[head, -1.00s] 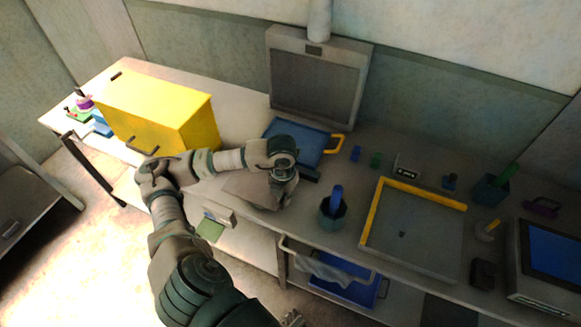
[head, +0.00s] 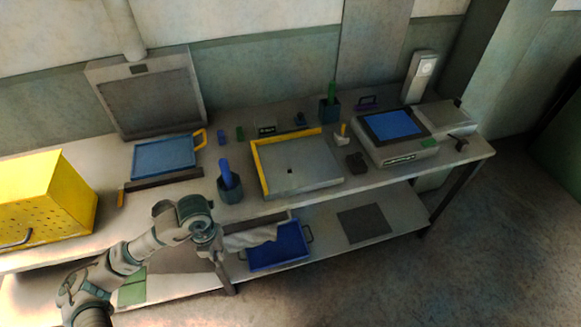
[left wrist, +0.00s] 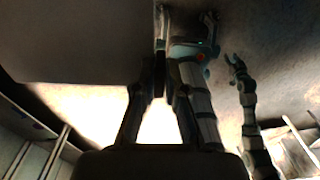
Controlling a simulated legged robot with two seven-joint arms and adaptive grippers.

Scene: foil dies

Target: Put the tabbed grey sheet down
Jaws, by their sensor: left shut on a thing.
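My left gripper (head: 212,245) is in front of the bench's front edge in the head view, beside the blue-handled pot. It is shut on the tabbed grey sheet (head: 178,259), which shows as a dull grey-brown patch below and left of the wrist. In the left wrist view a large flat dark grey surface, seemingly the sheet (left wrist: 80,40), fills the upper left. Its tab is not clear in either view. My right gripper (left wrist: 235,64) shows small in the left wrist view, away from the sheet; its fingers are too small to judge.
The bench holds a yellow box (head: 45,205), a blue tray (head: 163,156), a pot (head: 230,189), a yellow-edged grey tray (head: 300,183) and a blue-screened device (head: 393,135). On the lower shelf are a blue bin (head: 278,247) and a dark square (head: 364,223); shelf space around the square is bare.

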